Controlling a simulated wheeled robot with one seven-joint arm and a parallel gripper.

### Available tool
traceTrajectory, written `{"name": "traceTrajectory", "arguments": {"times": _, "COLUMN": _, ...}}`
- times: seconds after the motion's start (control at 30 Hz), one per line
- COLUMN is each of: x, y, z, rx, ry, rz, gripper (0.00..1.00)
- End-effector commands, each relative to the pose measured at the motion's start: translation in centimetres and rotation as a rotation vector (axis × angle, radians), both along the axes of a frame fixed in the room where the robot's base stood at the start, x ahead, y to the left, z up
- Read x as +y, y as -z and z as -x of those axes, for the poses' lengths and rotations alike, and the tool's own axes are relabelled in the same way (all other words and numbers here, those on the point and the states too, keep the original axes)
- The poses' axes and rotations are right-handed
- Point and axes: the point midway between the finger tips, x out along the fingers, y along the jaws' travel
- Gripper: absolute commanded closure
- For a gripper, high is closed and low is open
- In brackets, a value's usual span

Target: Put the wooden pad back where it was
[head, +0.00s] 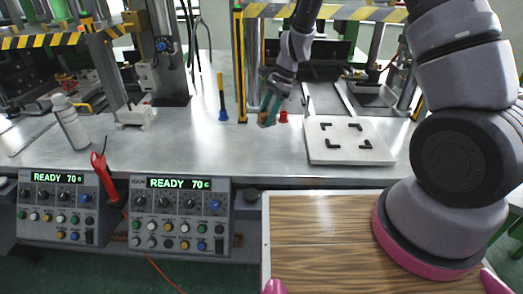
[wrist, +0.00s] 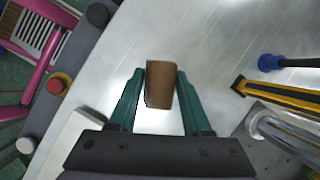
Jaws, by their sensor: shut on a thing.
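The wooden pad (wrist: 160,85) is a small brown block held between the two green fingers of my gripper (wrist: 160,74) in the wrist view. In the head view my gripper (head: 270,110) is over the metal table, left of the white plate, with the pad (head: 264,119) a small brown patch at its tips. I cannot tell whether the pad touches the table. The white plate (head: 318,150) has black corner marks on its top, and its middle is bare.
A red piece (head: 283,116) stands right beside my gripper. A blue-based upright tool (head: 222,103) and a yellow-black post (head: 240,70) stand to its left. A white bottle (head: 70,122), red-handled tool (head: 105,175) and two control boxes (head: 180,215) are farther left. The table's left middle is clear.

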Motion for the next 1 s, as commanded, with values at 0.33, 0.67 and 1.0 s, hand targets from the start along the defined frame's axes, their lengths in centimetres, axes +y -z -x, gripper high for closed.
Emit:
{"name": "traceTrajectory", "arguments": {"times": 0.33, "x": 1.6, "y": 3.7, "z": 0.7, "rx": 0.004, "ry": 0.106, "rz": 0.002, "gripper": 1.0}}
{"name": "traceTrajectory", "arguments": {"times": 0.67, "x": 1.6, "y": 7.1, "z": 0.6, "rx": 0.001, "ry": 0.103, "rz": 0.001, "gripper": 1.0}}
{"name": "traceTrajectory", "arguments": {"times": 1.0, "x": 1.7, "y": 9.8, "z": 0.6, "rx": -0.002, "ry": 0.101, "rz": -0.001, "gripper": 1.0}}
